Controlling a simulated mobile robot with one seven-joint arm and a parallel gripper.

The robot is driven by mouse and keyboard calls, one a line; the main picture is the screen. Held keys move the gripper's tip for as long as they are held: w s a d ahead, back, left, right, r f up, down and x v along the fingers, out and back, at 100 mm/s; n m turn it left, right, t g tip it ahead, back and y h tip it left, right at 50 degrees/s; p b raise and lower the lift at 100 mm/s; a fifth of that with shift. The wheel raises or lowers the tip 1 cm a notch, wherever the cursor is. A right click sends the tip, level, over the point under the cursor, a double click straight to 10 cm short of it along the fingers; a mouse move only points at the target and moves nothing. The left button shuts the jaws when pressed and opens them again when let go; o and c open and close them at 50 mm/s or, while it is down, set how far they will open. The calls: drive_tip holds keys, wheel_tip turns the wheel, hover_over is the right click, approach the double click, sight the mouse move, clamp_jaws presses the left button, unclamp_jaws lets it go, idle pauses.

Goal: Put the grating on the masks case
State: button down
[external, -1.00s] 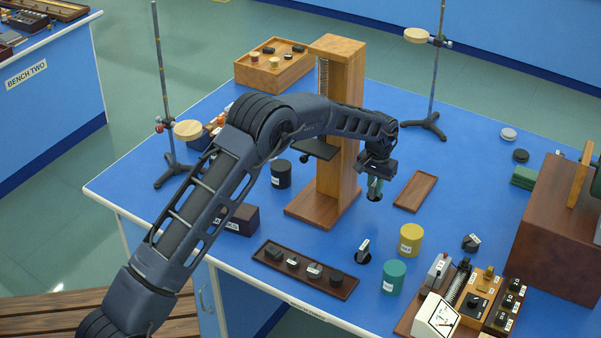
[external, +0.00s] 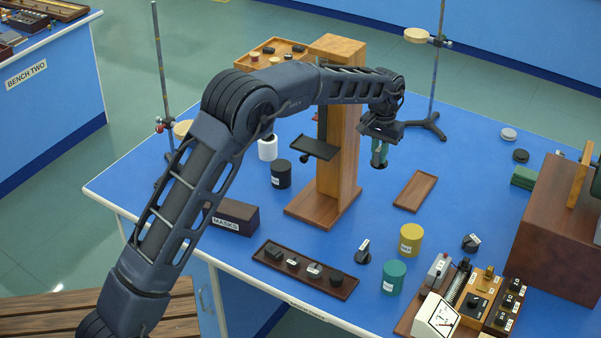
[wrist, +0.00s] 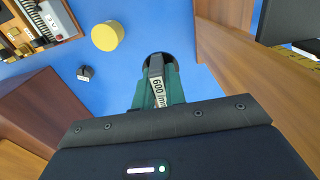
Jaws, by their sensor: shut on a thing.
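My gripper (external: 380,150) is shut on the grating and holds it above the bench, right of the wooden stand. In the wrist view the grating (wrist: 157,82), with a white "600 /mm" label and a dark round base, is between the green fingers. In the external view its dark base (external: 379,165) shows just below the fingers. The masks case (external: 232,216) is a dark brown box labelled MASKS at the left front of the bench; my arm covers its left part. It is not seen in the wrist view.
The tall wooden stand (external: 340,150), with a small black shelf (external: 314,148), rises between my gripper and the masks case. A black cylinder (external: 281,175) and a tray of small parts (external: 306,272) are near the case. An empty wooden tray (external: 415,191) lies right of the stand.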

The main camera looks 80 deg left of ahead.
drive_tip(key=s+d+r, duration=0.2)
drive_tip(key=d+r, duration=0.2)
drive_tip(key=d, duration=0.2)
hover_over(229, 207)
wheel_tip(229, 207, down, 20)
drive_tip(key=shift+f, duration=0.1)
drive_tip(key=c, duration=1.5)
unclamp_jaws()
drive_tip(key=shift+f, duration=0.1)
drive_tip(key=shift+o, duration=0.2)
wheel_tip(229, 207, up, 12)
